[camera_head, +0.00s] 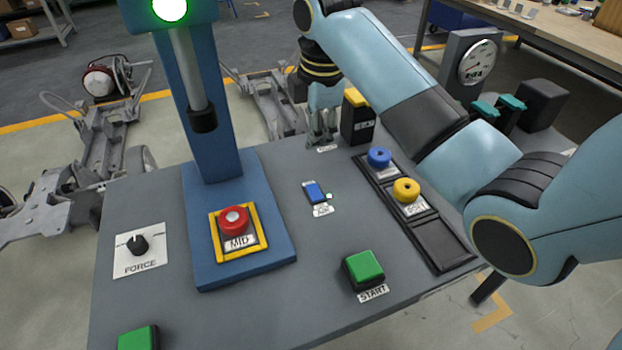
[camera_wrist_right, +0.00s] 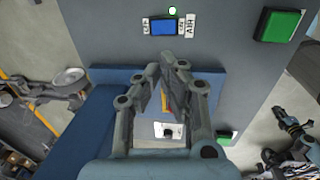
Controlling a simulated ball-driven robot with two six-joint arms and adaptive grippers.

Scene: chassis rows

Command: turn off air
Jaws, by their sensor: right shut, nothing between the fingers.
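The AIR switch (camera_head: 315,193) is a small blue rocker on the grey console top, with a white AIR label in front of it. In the right wrist view, the blue rocker (camera_wrist_right: 163,28) has an OFF plate on one side and ON and AIR plates on the other. A small white lamp (camera_wrist_right: 172,10) sits beside it. My right gripper (camera_head: 321,143) is shut and empty, beyond the switch and apart from it. Its fingers (camera_wrist_right: 167,62) fill the middle of the wrist view. What looks like my left gripper (camera_wrist_right: 292,127) shows small at the right; its fingers are unclear.
A blue column with a red button (camera_head: 234,221) stands left of the switch. A green START button (camera_head: 364,268) is in front. Blue (camera_head: 379,157) and yellow (camera_head: 406,190) knobs sit to the right. A FORCE dial (camera_head: 139,245) is at left. Bare console surrounds the switch.

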